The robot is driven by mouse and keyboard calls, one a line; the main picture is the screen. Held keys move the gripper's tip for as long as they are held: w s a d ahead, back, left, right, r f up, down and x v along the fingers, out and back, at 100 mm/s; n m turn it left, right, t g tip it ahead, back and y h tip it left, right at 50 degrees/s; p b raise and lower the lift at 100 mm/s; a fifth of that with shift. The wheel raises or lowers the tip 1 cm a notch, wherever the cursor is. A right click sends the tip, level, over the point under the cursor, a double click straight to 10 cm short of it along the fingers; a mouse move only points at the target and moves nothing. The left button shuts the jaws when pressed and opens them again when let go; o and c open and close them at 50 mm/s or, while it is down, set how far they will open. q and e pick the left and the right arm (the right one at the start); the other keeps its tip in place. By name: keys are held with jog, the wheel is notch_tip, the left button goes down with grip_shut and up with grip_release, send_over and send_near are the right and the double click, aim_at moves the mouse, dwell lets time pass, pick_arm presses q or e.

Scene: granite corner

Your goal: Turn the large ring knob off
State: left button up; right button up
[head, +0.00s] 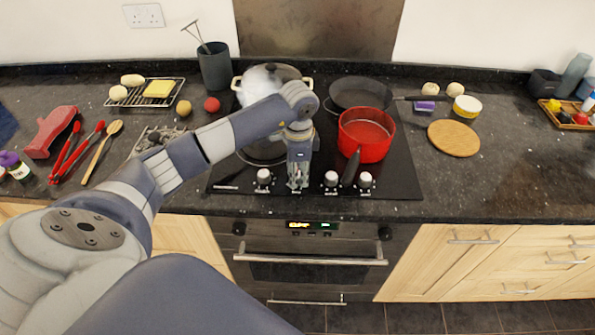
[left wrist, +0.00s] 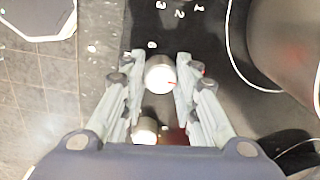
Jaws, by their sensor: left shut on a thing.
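My left gripper (head: 298,184) reaches down over the front edge of the black hob (head: 400,170). In the left wrist view, its fingers (left wrist: 160,68) are shut on a white knob (left wrist: 160,75), one at each side. A short red mark on the knob points right. White digits lie in an arc beyond it. In the head view the gripper hides this knob. White knobs also stand to its left (head: 264,177) and right (head: 331,179), with another at far right (head: 365,180). My right gripper is out of view.
A red pot (head: 365,140) stands close right of the gripper, its dark handle toward the front. A lidded pot (head: 262,78) and a dark pan (head: 360,94) stand behind. The oven (head: 310,262) is below. The counter's front right is clear.

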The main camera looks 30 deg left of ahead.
aim_at(298, 176)
pick_arm(q)
jog(key=shift+n, duration=0.3)
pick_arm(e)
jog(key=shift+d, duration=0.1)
pick_arm(q)
jog(key=o, duration=1.1)
jog(key=shift+r, duration=0.1)
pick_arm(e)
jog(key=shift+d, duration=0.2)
pick_arm(q)
jog(key=r, duration=1.2)
jog(key=shift+s+d, duration=0.15)
jog(key=shift+d, duration=0.05)
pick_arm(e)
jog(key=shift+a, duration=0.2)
pick_arm(q)
jog(key=shift+f, duration=0.1)
